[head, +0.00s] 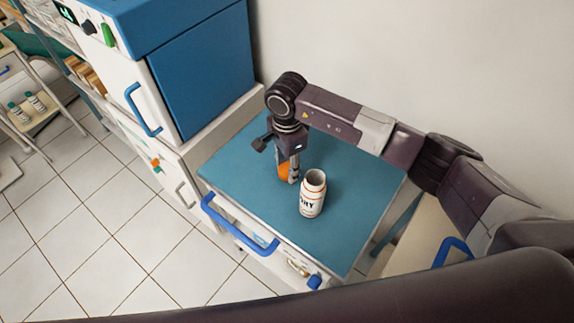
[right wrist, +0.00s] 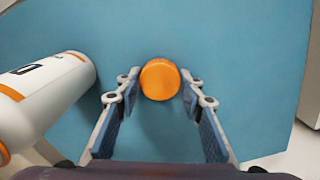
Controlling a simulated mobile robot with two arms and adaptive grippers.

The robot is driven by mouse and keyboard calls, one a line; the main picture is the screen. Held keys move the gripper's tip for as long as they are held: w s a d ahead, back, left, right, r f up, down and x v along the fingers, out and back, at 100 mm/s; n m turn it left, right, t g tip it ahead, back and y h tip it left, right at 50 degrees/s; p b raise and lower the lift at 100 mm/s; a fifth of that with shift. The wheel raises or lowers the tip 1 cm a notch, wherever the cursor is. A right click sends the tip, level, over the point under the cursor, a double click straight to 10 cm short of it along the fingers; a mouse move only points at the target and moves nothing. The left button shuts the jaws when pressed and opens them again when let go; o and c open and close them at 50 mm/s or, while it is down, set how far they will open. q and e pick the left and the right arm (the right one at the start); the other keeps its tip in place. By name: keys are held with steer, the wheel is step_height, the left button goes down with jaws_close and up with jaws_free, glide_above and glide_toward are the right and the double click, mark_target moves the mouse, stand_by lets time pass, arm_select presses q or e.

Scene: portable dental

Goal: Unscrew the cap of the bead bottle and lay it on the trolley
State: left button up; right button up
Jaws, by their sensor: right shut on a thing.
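The white bead bottle (head: 312,193) stands upright and open-topped on the blue top of the trolley (head: 240,170), with its dark rim opening showing. It also shows at the left of the right wrist view (right wrist: 45,90). The orange cap (right wrist: 160,79) is off the bottle and sits between the fingertips of my right gripper (right wrist: 160,84), which is shut on it. In the head view the cap (head: 284,172) is at or just above the trolley top, left of the bottle; I cannot tell whether it touches. My left gripper is out of view.
A white and blue cabinet (head: 200,80) stands left of the trolley. A blue handle (head: 238,225) runs along the trolley's front edge. The wall is close behind. The trolley top is clear to the left of the cap and in front of it.

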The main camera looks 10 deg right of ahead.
steer(key=shift+f+b, duration=0.3)
steer(key=shift+f, duration=0.15)
steer(key=o, duration=1.3)
steer(key=shift+r, duration=0.1)
